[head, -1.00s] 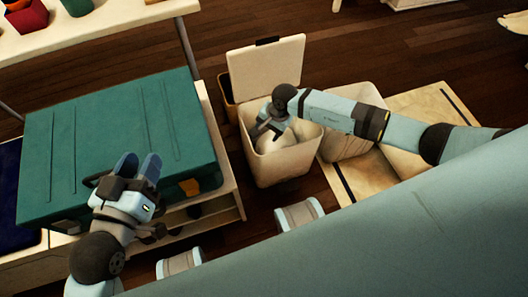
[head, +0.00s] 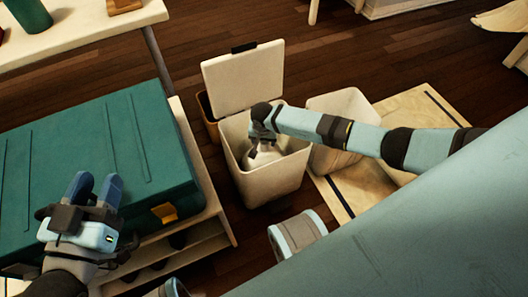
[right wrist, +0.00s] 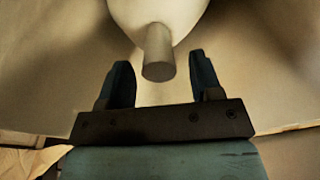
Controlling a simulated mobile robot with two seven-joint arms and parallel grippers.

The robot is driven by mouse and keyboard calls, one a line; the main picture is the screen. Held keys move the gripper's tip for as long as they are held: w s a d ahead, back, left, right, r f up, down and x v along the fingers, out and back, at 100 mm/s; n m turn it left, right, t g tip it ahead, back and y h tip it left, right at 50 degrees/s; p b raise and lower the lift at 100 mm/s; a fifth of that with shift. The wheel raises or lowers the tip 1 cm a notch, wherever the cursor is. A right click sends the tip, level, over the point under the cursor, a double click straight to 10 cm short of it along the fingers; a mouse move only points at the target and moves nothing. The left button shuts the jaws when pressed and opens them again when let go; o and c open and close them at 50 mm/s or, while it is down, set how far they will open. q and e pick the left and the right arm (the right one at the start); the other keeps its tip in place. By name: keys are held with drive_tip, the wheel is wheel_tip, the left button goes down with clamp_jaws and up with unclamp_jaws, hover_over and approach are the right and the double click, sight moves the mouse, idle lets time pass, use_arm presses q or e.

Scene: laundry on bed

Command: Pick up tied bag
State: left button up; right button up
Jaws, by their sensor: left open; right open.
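The tied bag is pale and rounded, and it sits inside the open white bin (head: 268,185). In the right wrist view the tied bag (right wrist: 158,45) shows its narrow neck between the two dark fingers, near their tips, with gaps on both sides. My right gripper (right wrist: 160,80) is open around or just short of this neck; the exact depth is unclear. In the head view my right gripper (head: 260,148) reaches down into the bin and hides part of the bag. My left gripper (head: 95,188) is open and empty over the green case.
The bin's lid (head: 243,78) stands raised at the back. A second pale bin (head: 340,105) is just right, by a light mat (head: 425,110). A green case (head: 100,150) lies on a low shelf unit at left. Dark wooden floor is free beyond the bins.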

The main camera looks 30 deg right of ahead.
sight(264, 146)
use_arm(q)
drive_tip(key=shift+w+a+m+t+b, duration=0.3)
drive_tip(key=shift+w+m+t+b, duration=0.1)
drive_tip(key=shift+w+m+b, duration=0.3)
use_arm(e)
wheel_tip(264, 146, down, 4)
drive_tip(key=shift+s+r, duration=0.1)
drive_tip(key=shift+r, duration=0.15)
use_arm(q)
drive_tip(key=shift+a+r+m+h, duration=0.1)
drive_tip(key=shift+r+m+h, duration=0.2)
use_arm(e)
drive_tip(key=shift+f, duration=0.4)
drive_tip(key=shift+r, duration=0.1)
clamp_jaws()
